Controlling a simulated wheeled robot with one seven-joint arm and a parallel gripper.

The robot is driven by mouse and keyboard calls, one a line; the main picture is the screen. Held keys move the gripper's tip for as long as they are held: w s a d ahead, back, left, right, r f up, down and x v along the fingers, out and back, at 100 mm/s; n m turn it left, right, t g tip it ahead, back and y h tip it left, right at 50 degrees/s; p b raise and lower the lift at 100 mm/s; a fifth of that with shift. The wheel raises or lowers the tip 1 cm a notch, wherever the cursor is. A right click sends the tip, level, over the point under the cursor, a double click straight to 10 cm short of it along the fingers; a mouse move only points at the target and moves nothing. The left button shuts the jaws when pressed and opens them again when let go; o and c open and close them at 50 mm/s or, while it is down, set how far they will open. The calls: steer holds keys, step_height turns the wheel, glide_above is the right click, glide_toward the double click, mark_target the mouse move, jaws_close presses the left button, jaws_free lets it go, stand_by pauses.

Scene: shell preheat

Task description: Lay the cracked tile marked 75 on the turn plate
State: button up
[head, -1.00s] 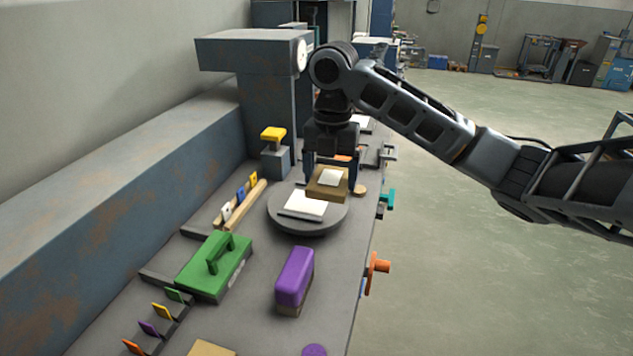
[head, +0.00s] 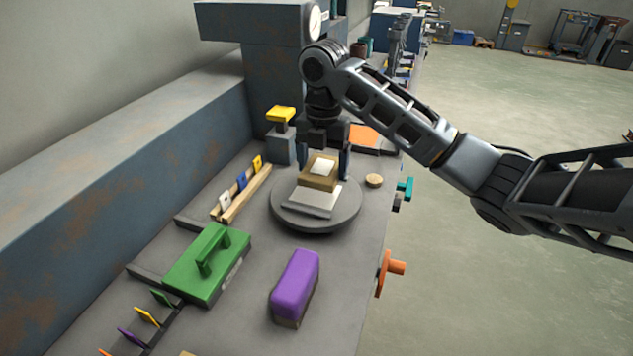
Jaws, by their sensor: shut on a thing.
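My gripper (head: 323,168) points down over the turn plate and is shut on a tan block-like tile (head: 316,182) with a white patch on top. I cannot read any number on it. The round grey turn plate (head: 345,212) lies on the bench, with a pale flat square slab (head: 308,204) on it. The held tile is over the back part of this slab. I cannot tell whether the two touch.
A green box with a handle (head: 208,262) and a purple block (head: 296,282) stand in front of the plate. A wooden rack with cards (head: 243,192) and a yellow-topped post (head: 281,125) are to the left and behind. An orange handle (head: 388,270) juts from the bench's right edge.

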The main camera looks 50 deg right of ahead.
mark_target(316, 193)
steer(key=shift+w+a+f, duration=0.3)
steer(key=shift+w+f, duration=0.15)
steer(key=shift+w, duration=0.15)
steer(key=shift+f+b, duration=0.5)
steer(key=shift+f, duration=1.45)
steer(key=shift+f, duration=0.2)
steer(key=o, duration=1.1)
step_height(316, 193, up, 12)
steer(key=shift+r+p, duration=0.2)
steer(key=shift+p, duration=1)
